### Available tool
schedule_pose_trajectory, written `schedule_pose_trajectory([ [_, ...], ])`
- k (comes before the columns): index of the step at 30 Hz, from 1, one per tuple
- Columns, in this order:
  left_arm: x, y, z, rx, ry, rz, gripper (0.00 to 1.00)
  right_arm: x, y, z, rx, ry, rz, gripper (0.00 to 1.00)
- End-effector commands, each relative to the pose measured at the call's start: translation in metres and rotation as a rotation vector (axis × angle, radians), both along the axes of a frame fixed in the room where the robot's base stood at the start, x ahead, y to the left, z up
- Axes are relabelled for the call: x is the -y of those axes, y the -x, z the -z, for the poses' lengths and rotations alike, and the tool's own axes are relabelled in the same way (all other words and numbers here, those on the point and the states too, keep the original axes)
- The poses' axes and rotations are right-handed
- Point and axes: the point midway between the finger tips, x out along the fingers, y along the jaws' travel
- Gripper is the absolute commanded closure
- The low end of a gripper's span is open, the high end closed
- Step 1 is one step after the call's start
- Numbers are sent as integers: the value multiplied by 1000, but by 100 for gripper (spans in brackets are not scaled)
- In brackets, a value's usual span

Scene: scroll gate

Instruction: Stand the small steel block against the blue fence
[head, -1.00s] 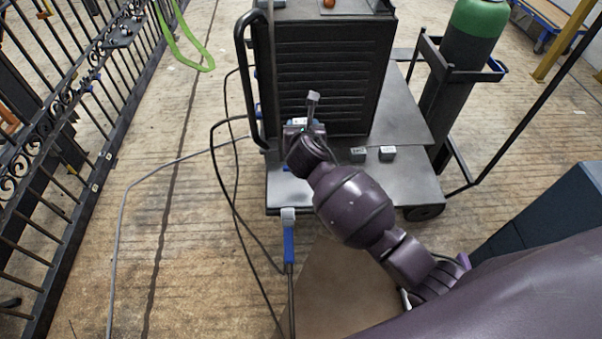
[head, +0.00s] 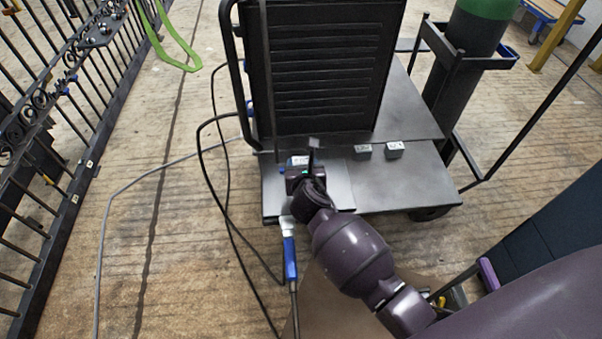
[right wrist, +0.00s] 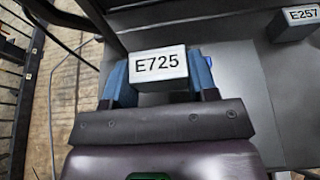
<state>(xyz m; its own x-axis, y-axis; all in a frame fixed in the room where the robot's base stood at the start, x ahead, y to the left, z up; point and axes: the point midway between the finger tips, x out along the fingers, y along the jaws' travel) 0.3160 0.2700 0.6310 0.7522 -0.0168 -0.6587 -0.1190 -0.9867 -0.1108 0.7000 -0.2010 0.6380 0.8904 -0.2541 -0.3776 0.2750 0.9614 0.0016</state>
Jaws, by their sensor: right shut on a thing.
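My right gripper (head: 298,168) is low over the light plate at the front left of the cart. In the right wrist view its two blue fingers (right wrist: 160,88) are shut on a small steel block (right wrist: 158,67) with a white label reading E725. The block is level between the fingers; whether it touches the plate is unclear. A small blue piece (head: 282,170) shows on the plate just left of the gripper in the head view. It may be the blue fence, mostly hidden by the gripper. My left gripper is not in view.
Two other labelled steel blocks (head: 363,151) (head: 394,149) stand on the cart deck (head: 420,185) to the right. A dark louvred cabinet (head: 320,75) rises behind.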

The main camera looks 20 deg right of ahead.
Motion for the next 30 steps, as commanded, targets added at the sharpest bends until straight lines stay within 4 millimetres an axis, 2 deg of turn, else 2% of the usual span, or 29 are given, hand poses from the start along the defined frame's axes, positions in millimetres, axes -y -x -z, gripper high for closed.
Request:
schedule_pose_trajectory([
  [1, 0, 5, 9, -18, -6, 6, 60, -1, 3, 17, -12, -2, 1, 92],
  [5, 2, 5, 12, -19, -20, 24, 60, 0, 3, 35, -12, -1, 1, 92],
  [11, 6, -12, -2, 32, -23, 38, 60, 0, 0, 32, -2, -1, 0, 92],
  [19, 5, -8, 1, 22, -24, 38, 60, 0, 0, 35, -3, 1, -1, 92],
  [20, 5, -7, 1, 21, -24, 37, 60, 0, 1, 36, -5, 1, 0, 44],
  [24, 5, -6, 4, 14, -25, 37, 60, 0, 1, 35, -5, 0, 1, 23],
  [30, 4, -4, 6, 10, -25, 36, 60, 0, 1, 36, -5, 0, 1, 21],
])
